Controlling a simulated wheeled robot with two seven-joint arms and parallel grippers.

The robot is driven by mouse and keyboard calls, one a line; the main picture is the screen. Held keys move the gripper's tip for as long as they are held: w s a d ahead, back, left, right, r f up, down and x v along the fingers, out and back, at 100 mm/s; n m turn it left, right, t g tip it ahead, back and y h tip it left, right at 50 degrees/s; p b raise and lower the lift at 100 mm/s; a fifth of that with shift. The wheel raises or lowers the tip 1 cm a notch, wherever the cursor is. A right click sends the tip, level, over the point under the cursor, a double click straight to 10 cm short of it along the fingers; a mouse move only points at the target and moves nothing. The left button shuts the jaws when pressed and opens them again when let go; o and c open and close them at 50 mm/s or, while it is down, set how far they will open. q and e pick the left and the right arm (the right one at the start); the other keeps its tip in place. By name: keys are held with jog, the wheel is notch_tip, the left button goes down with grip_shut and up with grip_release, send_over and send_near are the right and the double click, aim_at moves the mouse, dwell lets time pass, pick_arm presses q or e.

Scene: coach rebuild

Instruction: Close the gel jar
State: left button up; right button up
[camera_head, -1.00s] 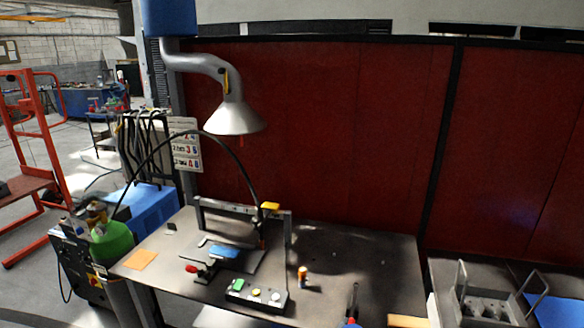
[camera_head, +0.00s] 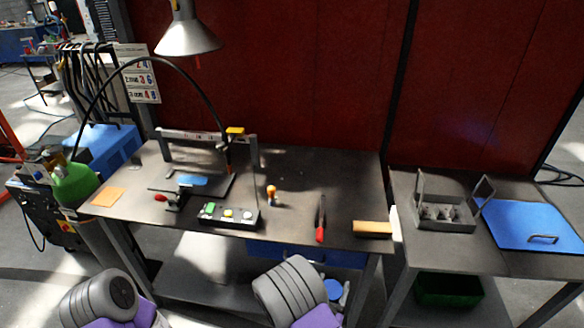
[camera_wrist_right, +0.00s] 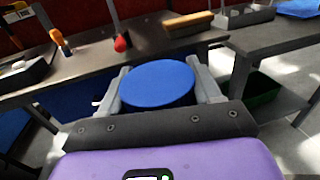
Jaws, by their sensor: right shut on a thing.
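A round blue disc, which looks like a jar lid (camera_wrist_right: 157,83), lies flat between the fingers of my right gripper (camera_wrist_right: 160,92) in the right wrist view. The fingers are shut on its two sides. In the head view, the blue lid (camera_head: 333,288) shows small at the bottom, beyond my purple right wrist, in front of the table's edge. I cannot make out a gel jar for certain; whether one is under the lid is hidden. My left arm is at the bottom left of the head view, and its fingertips are out of frame.
The dark table (camera_head: 300,172) carries a small orange bottle-like object (camera_head: 271,198), a button box (camera_head: 228,215), red-handled pliers (camera_head: 320,230) and a wooden-backed brush (camera_head: 372,229). A second table at right holds a metal rack (camera_head: 442,213) and a blue panel (camera_head: 530,225).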

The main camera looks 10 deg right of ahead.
jog(key=w+a+f+n+t+y, duration=0.1)
jog(key=w+a+f+n+y, duration=0.1)
jog(key=a+n+y, duration=0.6)
jog(key=a+y, duration=0.4)
jog(key=a, duration=0.1)
jog(key=shift+a+t+y, duration=0.3)
jog(key=shift+t, duration=0.1)
jog(key=shift+r, duration=0.1)
grip_shut()
jog(key=d+m+h, duration=0.2)
jog(key=d+h, duration=0.2)
jog(key=s+d+r+m+g+h, duration=0.1)
jog(key=d+m+h, duration=0.2)
jog(key=d, duration=0.1)
jog(key=d+m+h, duration=0.2)
jog(key=d+h, duration=0.2)
jog(key=shift+s+d+r+h, duration=0.25)
jog(key=shift+d+r+h, duration=0.05)
jog(key=shift+d+r, duration=0.1)
jog(key=shift+s+d+m+g+h, duration=0.25)
jog(key=shift+d+m+g+h, duration=0.15)
jog(key=shift+m+h, duration=0.1)
